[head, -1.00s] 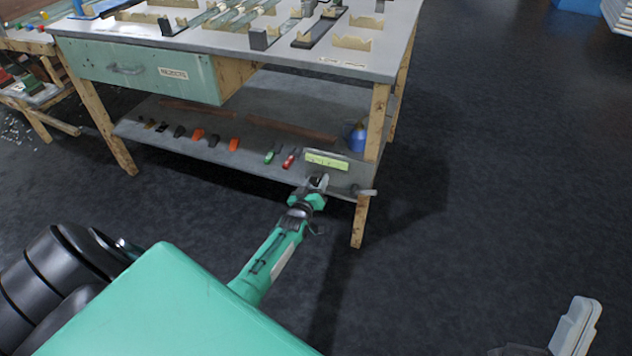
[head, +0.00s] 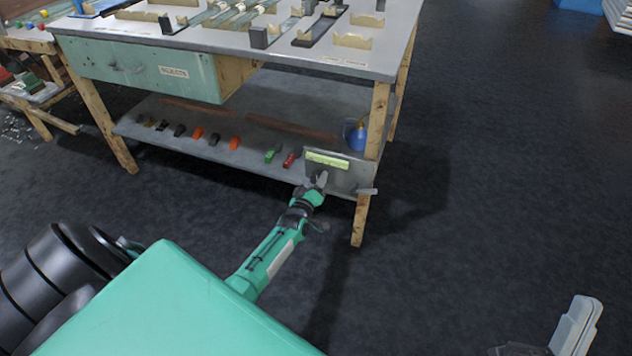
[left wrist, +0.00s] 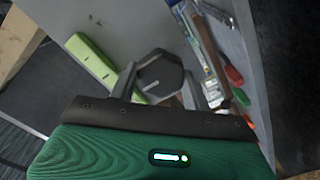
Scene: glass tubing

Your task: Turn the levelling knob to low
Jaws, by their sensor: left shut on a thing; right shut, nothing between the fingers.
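The levelling knob (left wrist: 160,76) is a dark, faceted knob with a short pale mark on its face. It sits on a grey panel (head: 347,178) at the front right of the bench's lower shelf. My left gripper (head: 319,181) is at this panel, and in the left wrist view its fingers (left wrist: 160,84) are shut around the knob. My right gripper (head: 575,327) is partly in view at the lower right, shut and empty.
The lower shelf (head: 250,160) holds a row of small coloured tools and a blue bottle (head: 357,137) behind the panel. A wooden table leg (head: 361,218) stands just right of the panel. The floor to the right is clear.

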